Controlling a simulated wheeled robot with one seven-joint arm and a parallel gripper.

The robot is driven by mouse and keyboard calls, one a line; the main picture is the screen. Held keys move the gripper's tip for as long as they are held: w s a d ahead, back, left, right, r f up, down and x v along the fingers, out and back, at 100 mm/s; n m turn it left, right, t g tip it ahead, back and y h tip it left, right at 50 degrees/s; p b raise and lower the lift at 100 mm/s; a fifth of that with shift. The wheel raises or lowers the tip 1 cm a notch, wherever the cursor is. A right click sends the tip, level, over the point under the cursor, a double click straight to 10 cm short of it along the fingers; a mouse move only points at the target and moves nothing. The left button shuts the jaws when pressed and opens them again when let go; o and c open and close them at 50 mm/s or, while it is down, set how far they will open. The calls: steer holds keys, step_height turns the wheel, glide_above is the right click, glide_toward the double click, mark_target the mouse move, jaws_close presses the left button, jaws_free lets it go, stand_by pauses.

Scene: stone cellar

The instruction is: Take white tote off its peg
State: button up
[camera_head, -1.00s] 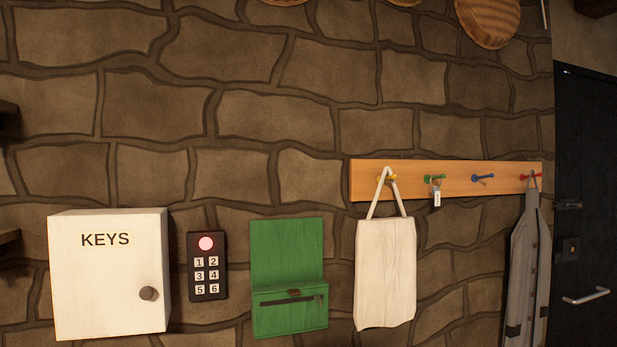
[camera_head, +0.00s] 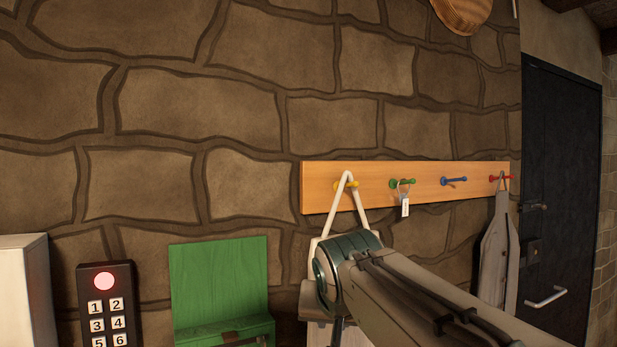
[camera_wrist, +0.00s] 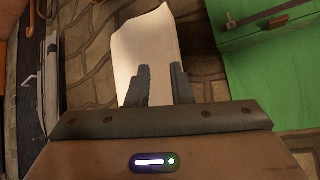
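The white tote hangs by its strap (camera_head: 357,205) from the yellow peg (camera_head: 352,185) at the left end of the wooden peg board (camera_head: 320,178). My arm hides most of its body in the head view. In the wrist view the tote (camera_wrist: 146,42) shows as a pale panel beyond the fingers of my gripper (camera_wrist: 162,82). The two dark fingers stand apart with a gap between them. The gripper is in front of the tote's body, below the peg; whether it touches the cloth cannot be told.
A green wall pocket (camera_head: 220,285) is close left of the tote. A keypad (camera_head: 106,305) and a white box (camera_head: 22,290) are farther left. A tag hangs on the green peg (camera_head: 403,184); the blue peg (camera_head: 453,181) is bare. A grey garment (camera_head: 497,250) hangs near the dark door (camera_head: 562,190).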

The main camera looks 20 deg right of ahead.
mark_target(335, 204)
steer(key=w+d+r+m+t+h+p, duration=0.1)
steer(key=w+d+r+m+t, duration=0.15)
steer(key=r, duration=0.85)
steer(key=w+d+r+m+t+h+p, duration=0.1)
steer(key=w+r+t, duration=0.15)
steer(key=r, duration=0.75)
steer(key=shift+g, duration=0.3)
steer(key=p+x, duration=0.1)
steer(key=x, duration=0.3)
steer(key=p+x, duration=0.1)
steer(key=x, duration=0.4)
steer(key=p+x, duration=0.1)
steer(key=x, duration=0.4)
steer(key=shift+w+a+r+p, duration=0.1)
steer(key=shift+a+p, duration=0.2)
steer(key=shift+p, duration=0.1)
steer(key=shift+r, duration=0.1)
jaws_close()
